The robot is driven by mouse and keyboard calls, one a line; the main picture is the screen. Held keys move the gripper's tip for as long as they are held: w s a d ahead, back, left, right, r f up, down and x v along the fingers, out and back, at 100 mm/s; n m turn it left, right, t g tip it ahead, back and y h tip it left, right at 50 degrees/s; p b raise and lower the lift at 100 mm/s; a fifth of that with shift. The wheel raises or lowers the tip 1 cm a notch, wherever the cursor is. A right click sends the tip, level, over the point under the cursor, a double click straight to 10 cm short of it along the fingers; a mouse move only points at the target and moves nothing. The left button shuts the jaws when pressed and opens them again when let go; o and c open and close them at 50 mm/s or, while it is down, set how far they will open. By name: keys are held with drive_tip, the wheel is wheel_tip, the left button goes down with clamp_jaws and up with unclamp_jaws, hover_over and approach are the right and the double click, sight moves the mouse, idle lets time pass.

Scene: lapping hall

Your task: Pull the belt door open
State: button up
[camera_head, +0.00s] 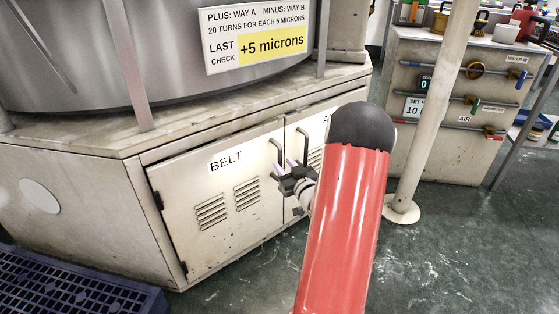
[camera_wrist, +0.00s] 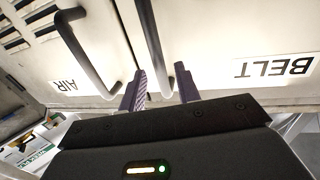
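The belt door (camera_head: 222,183) is a pale, worn cabinet door with the label BELT and two louvre vents; it looks closed. Its dark bar handle (camera_head: 275,150) is at the door's upper right. My gripper (camera_head: 284,167) is at this handle, with its fingers apart. In the wrist view, which is turned over, the belt door (camera_wrist: 225,45) is at the right. The handle (camera_wrist: 152,40) reaches down between the two fingertips of my gripper (camera_wrist: 162,77), with a gap visible beside it. Contact cannot be told.
The neighbouring AIR door (camera_wrist: 95,25) has its own handle (camera_wrist: 88,55) close beside my gripper. A pale post (camera_head: 430,110) stands to the right. A blue slatted platform (camera_head: 75,285) lies at the lower left. Green floor (camera_head: 230,290) in front of the belt door is clear.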

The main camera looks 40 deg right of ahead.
sight(281, 162)
drive_tip(key=shift+w+d, duration=0.2)
drive_tip(key=shift+w, duration=0.75)
drive_tip(key=shift+w+d, duration=0.2)
drive_tip(key=shift+w, duration=0.75)
clamp_jaws()
